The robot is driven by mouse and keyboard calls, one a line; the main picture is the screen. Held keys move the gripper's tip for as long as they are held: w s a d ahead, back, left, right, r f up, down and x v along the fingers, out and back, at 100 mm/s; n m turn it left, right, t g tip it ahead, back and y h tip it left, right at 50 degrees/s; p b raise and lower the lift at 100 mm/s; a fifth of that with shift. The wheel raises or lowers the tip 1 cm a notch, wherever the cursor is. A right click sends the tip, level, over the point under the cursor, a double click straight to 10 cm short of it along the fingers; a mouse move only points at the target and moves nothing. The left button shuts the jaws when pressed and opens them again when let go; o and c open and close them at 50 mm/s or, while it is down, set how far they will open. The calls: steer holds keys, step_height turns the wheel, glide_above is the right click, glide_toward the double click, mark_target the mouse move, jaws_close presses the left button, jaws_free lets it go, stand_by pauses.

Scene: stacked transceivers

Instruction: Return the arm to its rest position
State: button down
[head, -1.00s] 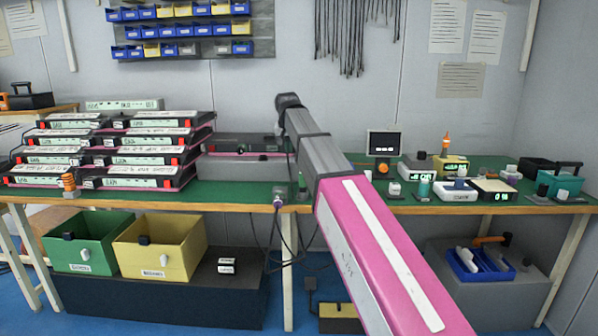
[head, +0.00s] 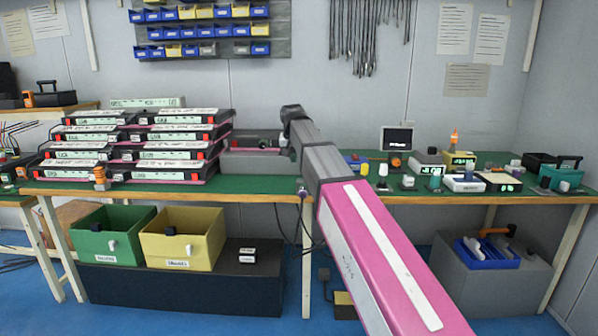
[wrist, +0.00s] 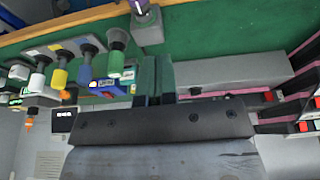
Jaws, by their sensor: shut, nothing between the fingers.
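My arm, pink with a white stripe and a grey forearm, reaches forward over the green-topped bench in the head view. My gripper (wrist: 159,76) shows in the wrist view with its two fingers together and nothing between them. In the head view the gripper is mostly hidden behind the forearm. The stacked transceivers (head: 165,153) stand in two columns on the left of the bench (head: 255,186). A grey box-like unit (head: 250,160) lies between the stack and my arm. It also shows behind the fingers in the wrist view (wrist: 230,73).
A small screen (head: 397,139), several small devices and a teal case (head: 562,176) stand on the bench's right. A green bin (head: 112,236) and a yellow bin (head: 183,240) sit below on a dark shelf. A blue tray (head: 487,252) is at lower right. Blue floor lies in front.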

steer(key=s+d+f+g, duration=0.1)
steer(key=s+d+f, duration=0.25)
steer(key=f, duration=0.45)
steer(key=s+d+f, duration=0.3)
steer(key=d+f, duration=0.1)
steer(key=f, duration=0.3)
steer(key=s+d+f+g, duration=0.1)
steer(key=s+d+f, duration=0.25)
steer(key=f, duration=0.45)
steer(key=s+d+f, duration=0.5)
steer(key=s+f, duration=0.3)
steer(key=s+d+f+g, duration=0.1)
steer(key=s+d+f, duration=0.4)
steer(key=s+f, duration=0.4)
steer(key=shift+f+g, duration=0.3)
